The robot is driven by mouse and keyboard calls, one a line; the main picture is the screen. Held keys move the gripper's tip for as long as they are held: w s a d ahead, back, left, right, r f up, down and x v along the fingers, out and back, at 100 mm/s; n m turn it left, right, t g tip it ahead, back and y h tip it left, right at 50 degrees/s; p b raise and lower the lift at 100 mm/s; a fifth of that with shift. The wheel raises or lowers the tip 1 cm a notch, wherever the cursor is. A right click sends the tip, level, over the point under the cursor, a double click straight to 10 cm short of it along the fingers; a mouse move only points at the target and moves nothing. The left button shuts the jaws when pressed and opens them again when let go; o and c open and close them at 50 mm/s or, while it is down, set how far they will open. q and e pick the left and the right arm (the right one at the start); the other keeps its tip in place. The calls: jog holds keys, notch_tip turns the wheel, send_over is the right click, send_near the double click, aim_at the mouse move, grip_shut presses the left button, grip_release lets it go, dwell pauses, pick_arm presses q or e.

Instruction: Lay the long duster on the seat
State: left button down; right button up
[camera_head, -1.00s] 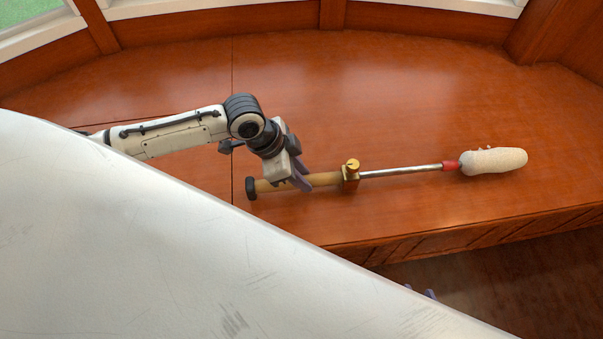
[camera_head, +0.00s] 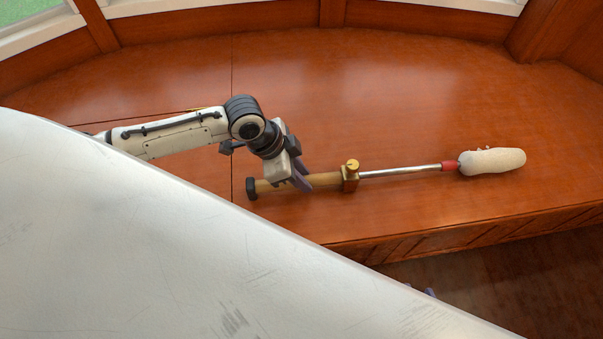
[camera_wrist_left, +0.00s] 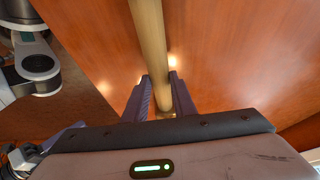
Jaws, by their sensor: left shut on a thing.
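The long duster has a wooden handle (camera_head: 325,180) with a black end cap, a brass clamp, a thin metal rod, a red collar and a white fluffy head (camera_head: 492,161). It extends lengthwise over the red-brown wooden seat (camera_head: 400,100), head to the right. I cannot tell whether it touches the seat all along. My left gripper (camera_head: 301,184) is shut on the handle near its capped end. The wrist view shows the handle (camera_wrist_left: 150,45) between the purple fingers (camera_wrist_left: 160,98).
The seat's front edge (camera_head: 460,232) runs below the duster, with dark floor (camera_head: 480,280) beyond it. The seat is bare behind the duster up to the curved back under the windows. A large white surface, perhaps my own body, hides the lower left.

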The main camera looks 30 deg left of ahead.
pick_arm(q)
jog(key=c, duration=1.4)
grip_release()
jog(key=shift+f, duration=0.15)
jog(key=p+v, duration=0.2)
jog(key=v, duration=0.7)
jog(key=shift+r, duration=0.25)
jog(key=shift+s+a+r+p, duration=0.2)
jog(key=shift+r+p, duration=0.1)
jog(key=shift+r, duration=0.15)
jog(key=shift+d, duration=0.15)
